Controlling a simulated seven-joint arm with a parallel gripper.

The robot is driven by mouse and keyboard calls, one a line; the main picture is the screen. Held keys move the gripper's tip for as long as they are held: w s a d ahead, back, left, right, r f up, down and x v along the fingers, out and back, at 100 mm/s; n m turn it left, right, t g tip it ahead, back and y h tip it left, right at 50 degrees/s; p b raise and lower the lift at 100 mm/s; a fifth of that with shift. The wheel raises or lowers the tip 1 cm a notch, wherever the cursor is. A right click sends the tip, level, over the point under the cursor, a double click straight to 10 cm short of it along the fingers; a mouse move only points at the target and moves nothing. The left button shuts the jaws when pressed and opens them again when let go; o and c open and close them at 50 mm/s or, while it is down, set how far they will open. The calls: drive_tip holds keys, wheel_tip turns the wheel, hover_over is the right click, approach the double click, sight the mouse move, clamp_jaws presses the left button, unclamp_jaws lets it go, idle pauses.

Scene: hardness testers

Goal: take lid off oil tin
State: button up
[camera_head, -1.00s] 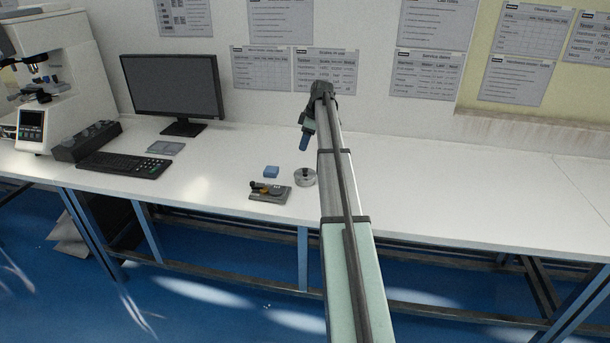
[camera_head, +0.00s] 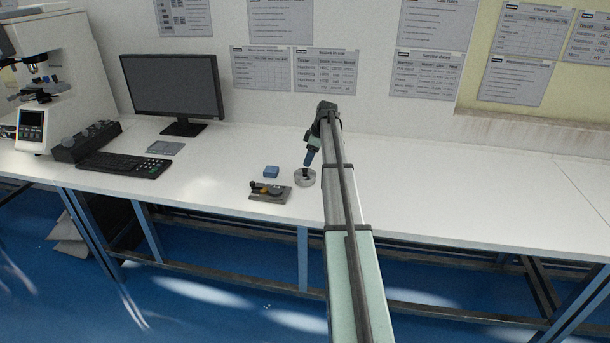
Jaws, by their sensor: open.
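The oil tin (camera_head: 305,181) is a small round metallic tin on the white bench, left of my arm. Its lid with a dark knob on top (camera_head: 305,172) is on it. My gripper (camera_head: 307,165) points down right above the tin, with its tips at or just over the knob. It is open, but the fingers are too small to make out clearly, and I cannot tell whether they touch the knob.
A blue block (camera_head: 271,172) and a grey tray with small tools (camera_head: 256,195) sit left of the tin. A keyboard (camera_head: 124,165), monitor (camera_head: 173,88) and microscope-like tester (camera_head: 50,75) stand further left. The bench (camera_head: 450,195) right of my arm is clear.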

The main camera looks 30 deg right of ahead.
sight(305, 169)
drive_tip(key=shift+x, duration=2.65)
drive_tip(key=shift+r, duration=0.1)
clamp_jaws()
